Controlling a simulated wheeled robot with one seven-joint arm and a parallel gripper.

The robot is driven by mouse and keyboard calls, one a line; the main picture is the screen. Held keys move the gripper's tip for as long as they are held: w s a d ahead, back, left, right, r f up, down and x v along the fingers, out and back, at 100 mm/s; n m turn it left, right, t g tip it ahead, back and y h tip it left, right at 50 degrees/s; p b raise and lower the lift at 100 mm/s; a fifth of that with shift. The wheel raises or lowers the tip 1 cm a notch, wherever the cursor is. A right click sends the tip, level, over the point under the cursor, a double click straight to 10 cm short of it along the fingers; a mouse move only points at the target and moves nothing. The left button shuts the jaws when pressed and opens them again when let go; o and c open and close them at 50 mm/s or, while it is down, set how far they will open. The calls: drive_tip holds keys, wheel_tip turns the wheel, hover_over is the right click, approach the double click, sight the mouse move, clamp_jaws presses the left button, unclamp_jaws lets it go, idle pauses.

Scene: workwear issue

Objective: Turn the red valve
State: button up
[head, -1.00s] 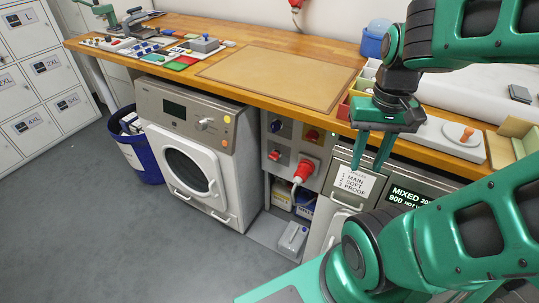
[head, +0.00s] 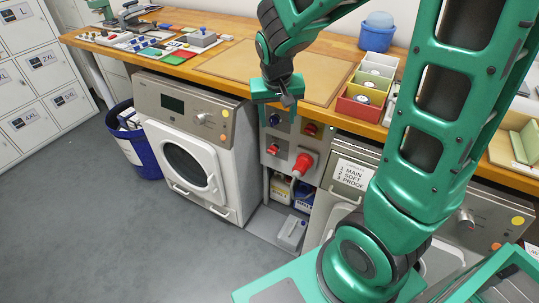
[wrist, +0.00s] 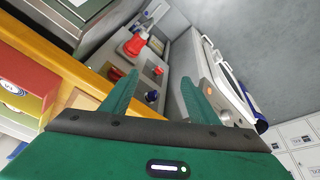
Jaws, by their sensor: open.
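The grey panel (head: 289,141) between the two machines carries a small red valve handle (head: 271,149) at lower left, also in the wrist view (wrist: 157,70). A big red plug (head: 303,164) is at lower right. My gripper (head: 276,112) is open and empty at the panel's top, above the valve. In the wrist view the valve and blue knob (wrist: 151,97) show between the fingers, apart from them.
The wooden worktop edge (head: 225,87) is beside my gripper. A washer (head: 190,150) stands left of the panel, another machine with a paper sign (head: 352,174) to its right. Coloured bins (head: 360,103) sit on the worktop. The floor at left is clear except for a blue bin (head: 140,150).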

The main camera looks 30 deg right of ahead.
drive_tip(key=w+d+f+m+g+h, duration=0.1)
drive_tip(key=w+d+f+m+h, duration=0.2)
drive_tip(key=w+f, duration=0.6)
drive_tip(key=m+t+h, duration=0.2)
drive_tip(key=m+h, duration=0.3)
drive_tip(key=h, duration=0.3)
approach(271, 152)
drive_tip(key=s+d+r, duration=0.2)
drive_tip(key=s+r, duration=0.1)
drive_tip(key=r, duration=0.1)
wheel_tip(271, 152, down, 8)
drive_tip(key=a+t+h, duration=0.2)
drive_tip(key=a+t, duration=0.1)
drive_tip(key=t, duration=0.3)
drive_tip(key=shift+n, duration=0.4)
drive_tip(key=x, duration=1)
drive_tip(key=shift+d, duration=0.5)
